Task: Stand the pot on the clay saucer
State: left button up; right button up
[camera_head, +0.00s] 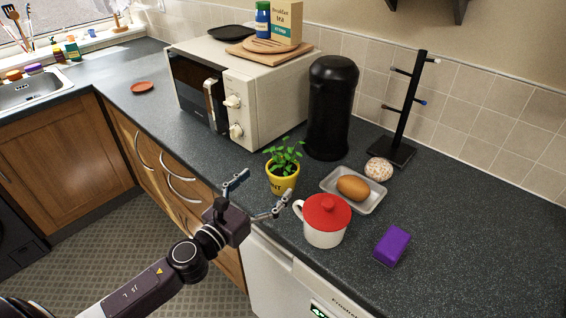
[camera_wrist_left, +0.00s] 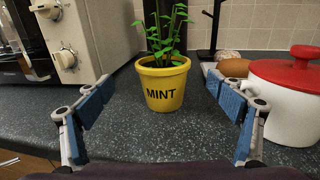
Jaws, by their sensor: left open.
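The yellow pot (camera_head: 282,181) holds a green plant and stands upright on the dark worktop, in front of the microwave. In the left wrist view the pot (camera_wrist_left: 163,88) reads MINT and stands ahead, between my two fingers but beyond their tips. My left gripper (camera_head: 262,196) is open and empty, just in front of the pot at the worktop's edge, and its fingers show in the left wrist view (camera_wrist_left: 163,105). The clay saucer (camera_head: 142,87) lies empty on the worktop at the far left, near the corner. My right gripper is not in view.
A white pot with a red lid (camera_head: 325,218) stands close to the right of the yellow pot. A tray (camera_head: 372,203) with a brown item is behind it. The microwave (camera_head: 243,92) stands between pot and saucer, with free worktop along its front.

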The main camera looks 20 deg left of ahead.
aim_at(273, 178)
pick_arm(q)
jog(key=x, duration=0.1)
jog(key=p+x, duration=0.1)
jog(key=x, duration=0.2)
jog(key=shift+s+d+r+p, duration=0.1)
jog(key=shift+d+r+p, duration=0.2)
jog(key=shift+p, duration=0.1)
jog(key=shift+w+d+f, duration=0.1)
jog(key=shift+w+f, duration=0.05)
jog(key=shift+w, duration=0.55)
jog(key=c, duration=1.5)
jog(key=shift+c, duration=1)
